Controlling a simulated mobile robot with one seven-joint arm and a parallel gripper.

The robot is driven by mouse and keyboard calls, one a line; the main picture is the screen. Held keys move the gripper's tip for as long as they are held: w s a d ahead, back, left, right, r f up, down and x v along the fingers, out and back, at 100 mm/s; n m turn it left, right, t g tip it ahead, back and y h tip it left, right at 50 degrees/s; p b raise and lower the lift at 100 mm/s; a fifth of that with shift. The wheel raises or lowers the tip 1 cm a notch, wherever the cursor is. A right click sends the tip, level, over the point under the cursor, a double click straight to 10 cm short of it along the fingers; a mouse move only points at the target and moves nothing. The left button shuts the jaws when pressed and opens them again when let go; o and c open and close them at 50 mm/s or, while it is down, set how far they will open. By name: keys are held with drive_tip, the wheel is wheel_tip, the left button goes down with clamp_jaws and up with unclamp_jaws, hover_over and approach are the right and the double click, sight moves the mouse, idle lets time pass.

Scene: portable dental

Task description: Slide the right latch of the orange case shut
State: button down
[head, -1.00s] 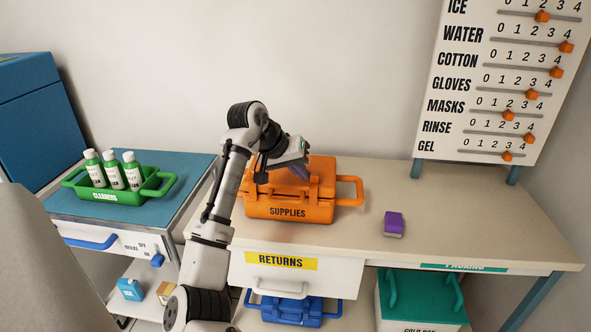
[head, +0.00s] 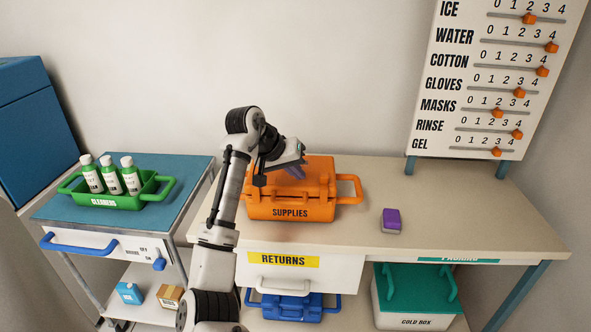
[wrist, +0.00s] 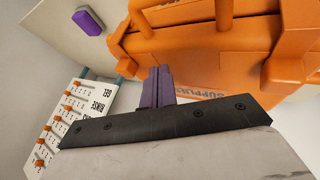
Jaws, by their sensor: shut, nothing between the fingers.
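The orange case (head: 290,199), labelled SUPPLIES, stands closed on the beige bench with a loop handle at its right end. It fills the upper right of the wrist view (wrist: 190,55). Its right latch is too small to make out clearly in the head view, so I cannot tell its position. My gripper (head: 297,173) is above the case's top, towards its front. Its purple fingers (wrist: 157,82) are shut together and empty, and overlap the case in the wrist view. I cannot tell whether they touch it. My arm and gripper hide part of the lid.
A purple block (head: 391,221) lies on the bench (head: 450,220) to the right, with clear surface around it. A slider board (head: 480,85) stands at the back right. A green carrier (head: 125,200) with bottles is on the left cart. The RETURNS drawer (head: 300,285) is below.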

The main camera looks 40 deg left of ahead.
drive_tip(key=b+v, duration=0.1)
drive_tip(key=v, duration=0.9)
drive_tip(key=shift+b, duration=0.4)
drive_tip(key=shift+a, duration=0.15)
